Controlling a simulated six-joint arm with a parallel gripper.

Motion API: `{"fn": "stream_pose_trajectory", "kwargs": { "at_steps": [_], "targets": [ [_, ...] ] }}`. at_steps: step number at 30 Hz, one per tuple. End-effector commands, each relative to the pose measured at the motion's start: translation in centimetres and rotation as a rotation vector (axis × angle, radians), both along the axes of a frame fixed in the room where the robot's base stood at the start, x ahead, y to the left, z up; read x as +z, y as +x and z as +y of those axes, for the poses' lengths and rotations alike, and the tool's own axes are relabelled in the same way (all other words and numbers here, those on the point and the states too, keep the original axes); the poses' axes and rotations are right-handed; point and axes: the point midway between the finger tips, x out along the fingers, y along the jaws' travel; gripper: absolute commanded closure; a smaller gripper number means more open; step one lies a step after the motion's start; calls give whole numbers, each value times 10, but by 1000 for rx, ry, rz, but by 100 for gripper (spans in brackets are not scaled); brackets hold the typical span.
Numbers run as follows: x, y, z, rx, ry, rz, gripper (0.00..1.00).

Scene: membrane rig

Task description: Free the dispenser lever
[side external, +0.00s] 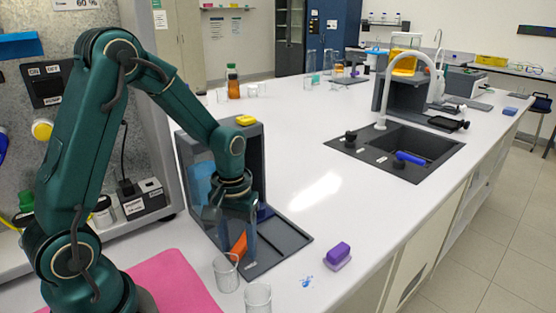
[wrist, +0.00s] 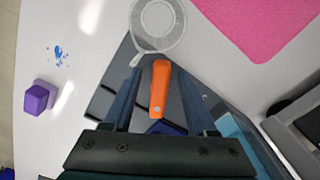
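The grey dispenser stand (side external: 265,150) is an upright open frame with a yellow piece (side external: 245,120) on top and a dark base plate (side external: 285,248). My gripper (side external: 238,238) points down over the base plate, in front of the frame. An orange lever-like piece (side external: 240,247) shows low between its fingers. In the wrist view, the orange piece (wrist: 160,88) lies between my two spread fingers (wrist: 160,70), with gaps on both sides. My gripper is open. A dark blue part (wrist: 166,128) is partly hidden behind my gripper. What holds the lever cannot be seen.
A clear beaker (side external: 227,273) stands close to the base plate's front edge, beyond the fingertips in the wrist view (wrist: 158,28). Another beaker (side external: 258,299) stands nearer. A purple block (side external: 338,253) is to the right, a pink mat (side external: 170,283) to the left. The bench beyond is clear up to the sink (side external: 395,150).

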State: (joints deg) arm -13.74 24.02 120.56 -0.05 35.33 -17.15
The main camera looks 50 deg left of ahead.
Motion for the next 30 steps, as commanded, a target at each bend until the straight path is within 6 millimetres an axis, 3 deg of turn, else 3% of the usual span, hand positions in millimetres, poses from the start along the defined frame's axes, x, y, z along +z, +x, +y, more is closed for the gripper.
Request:
{"fn": "stream_pose_trajectory", "kwargs": {
  "at_steps": [13,26,30],
  "targets": [
    [46,1,0,0,0,-4,43],
    [53,1,-1,-5,1,-5,43],
    [70,6,-6,-28,16,-70,43]
  ]
}}
